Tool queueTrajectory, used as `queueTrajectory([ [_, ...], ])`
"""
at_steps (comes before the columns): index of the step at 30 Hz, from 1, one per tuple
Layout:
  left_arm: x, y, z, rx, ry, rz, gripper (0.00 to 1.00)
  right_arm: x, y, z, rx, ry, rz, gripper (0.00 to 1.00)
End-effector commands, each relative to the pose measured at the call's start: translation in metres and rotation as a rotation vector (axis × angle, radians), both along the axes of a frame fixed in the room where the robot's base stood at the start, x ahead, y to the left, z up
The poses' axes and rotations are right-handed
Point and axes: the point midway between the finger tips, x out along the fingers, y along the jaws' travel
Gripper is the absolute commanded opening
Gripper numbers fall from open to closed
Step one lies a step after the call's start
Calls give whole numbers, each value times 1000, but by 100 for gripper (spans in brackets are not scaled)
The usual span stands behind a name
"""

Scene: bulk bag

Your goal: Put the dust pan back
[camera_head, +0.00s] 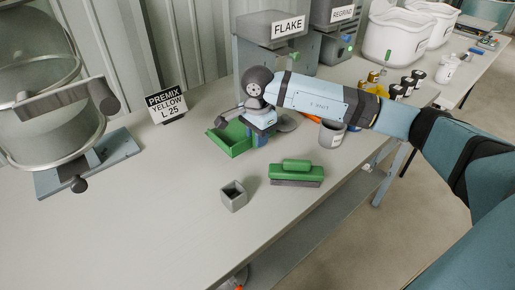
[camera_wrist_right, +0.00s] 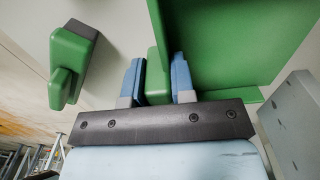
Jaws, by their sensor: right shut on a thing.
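The green dust pan (camera_head: 230,139) is on or just above the table, below the FLAKE hopper; I cannot tell whether it touches the table. My right gripper (camera_head: 261,138) comes down from above at the pan's right side. In the right wrist view, the blue fingers of the gripper (camera_wrist_right: 158,82) are shut on the pan's green handle (camera_wrist_right: 154,76), and the pan's tray (camera_wrist_right: 235,45) spreads to the upper right. The green brush (camera_head: 296,167) lies on the table nearer the front edge; it also shows in the wrist view (camera_wrist_right: 72,60). My left gripper is not in view.
A small grey open box (camera_head: 233,196) stands left of the brush. A grey cup (camera_head: 332,134) and several dark-capped jars (camera_head: 408,86) stand to the right. The PREMIX YELLOW sign (camera_head: 167,104) and a drum (camera_head: 45,90) are at left. The front left of the table is clear.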

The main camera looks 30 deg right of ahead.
Motion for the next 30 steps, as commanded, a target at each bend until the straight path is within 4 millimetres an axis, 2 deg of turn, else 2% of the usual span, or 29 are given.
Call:
queueTrajectory([
  [9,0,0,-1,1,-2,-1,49,-1,0,-40,0,3,1,0],
  [21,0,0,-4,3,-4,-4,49,0,0,-48,0,0,1,0],
  [22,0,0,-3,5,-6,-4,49,0,0,-48,0,1,1,26],
  [25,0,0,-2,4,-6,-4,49,0,0,-47,0,1,1,48],
  [30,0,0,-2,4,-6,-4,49,0,0,-46,0,1,1,49],
])
